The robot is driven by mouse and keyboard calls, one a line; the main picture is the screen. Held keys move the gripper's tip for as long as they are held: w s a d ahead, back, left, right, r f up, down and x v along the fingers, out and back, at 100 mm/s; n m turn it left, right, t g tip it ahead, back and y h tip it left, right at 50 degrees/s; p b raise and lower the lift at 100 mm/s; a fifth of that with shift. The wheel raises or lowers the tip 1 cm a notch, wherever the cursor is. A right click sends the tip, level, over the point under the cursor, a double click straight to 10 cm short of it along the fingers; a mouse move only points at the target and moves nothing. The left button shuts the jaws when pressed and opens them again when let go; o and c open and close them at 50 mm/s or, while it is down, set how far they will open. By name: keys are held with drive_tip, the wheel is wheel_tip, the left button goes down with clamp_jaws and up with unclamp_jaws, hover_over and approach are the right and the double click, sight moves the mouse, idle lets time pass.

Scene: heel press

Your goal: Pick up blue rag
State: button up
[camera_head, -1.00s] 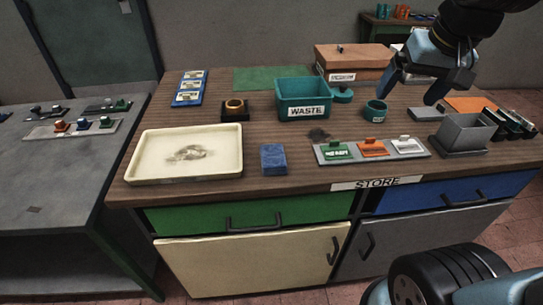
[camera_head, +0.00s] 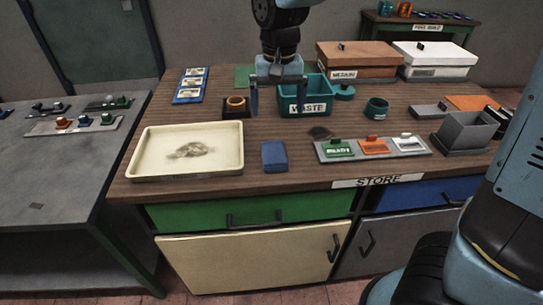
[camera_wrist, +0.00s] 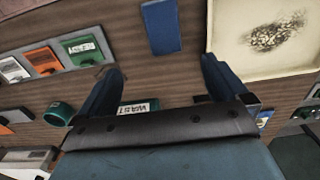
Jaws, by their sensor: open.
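The blue rag (camera_head: 274,156) lies folded flat on the wooden bench top, near its front edge and just right of the cream tray. It also shows at the top middle of the wrist view (camera_wrist: 164,26). My gripper (camera_head: 279,112) is open and empty, pointing down above the bench. In the head view it is behind the rag, in front of the teal waste bin. In the wrist view my two fingers (camera_wrist: 160,72) are apart, and the rag lies beyond their tips, not between them.
The cream tray (camera_head: 143,170) with a dark stain is left of the rag. The teal waste bin (camera_head: 301,106) stands close to my gripper. A grey strip (camera_head: 325,152) with green, orange and white tags is right of the rag. Bare wood surrounds the rag.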

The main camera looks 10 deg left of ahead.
hover_over(274, 151)
drive_tip(key=f, duration=0.8)
drive_tip(key=shift+w+f, duration=0.3)
drive_tip(key=shift+s+f, duration=0.2)
drive_tip(key=shift+f, duration=2.55)
drive_tip(key=c, duration=1.1)
drive_tip(key=shift+r, duration=0.1)
